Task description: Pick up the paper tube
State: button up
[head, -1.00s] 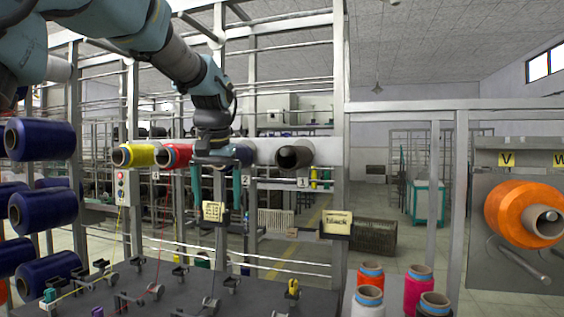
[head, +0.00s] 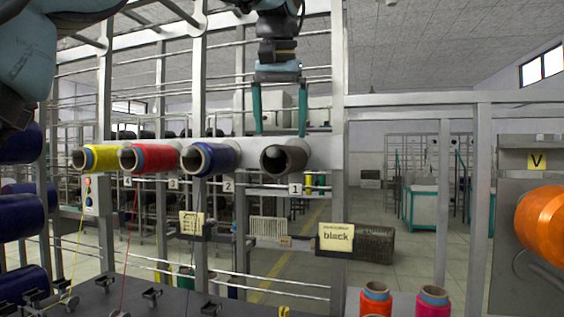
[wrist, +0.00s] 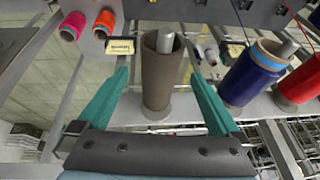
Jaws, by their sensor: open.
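The paper tube (head: 285,158) is a bare grey-brown hollow cylinder on the rail at position 1, the rightmost of the row. In the wrist view the tube (wrist: 160,85) sits on a metal spindle (wrist: 168,45), its open end towards the top. My gripper (head: 279,132) is open, fingers pointing down, just above the tube. In the wrist view its two teal fingers (wrist: 158,82) stand either side of the tube with a gap on both sides. No contact shows.
Blue (head: 210,158), red (head: 150,157) and yellow (head: 97,158) bobbins share the rail (head: 330,158) left of the tube. An upright post (head: 338,80) stands right of the gripper. Orange bobbin (head: 543,222) at far right.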

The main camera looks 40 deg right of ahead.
jog(key=x, duration=0.4)
jog(key=p+x, duration=0.1)
jog(key=x, duration=0.3)
jog(key=shift+w+d+f, duration=0.25)
jog(key=shift+w, duration=0.1)
jog(key=shift+c, duration=0.2)
jog(key=c, duration=1.1)
jog(key=shift+r, duration=0.1)
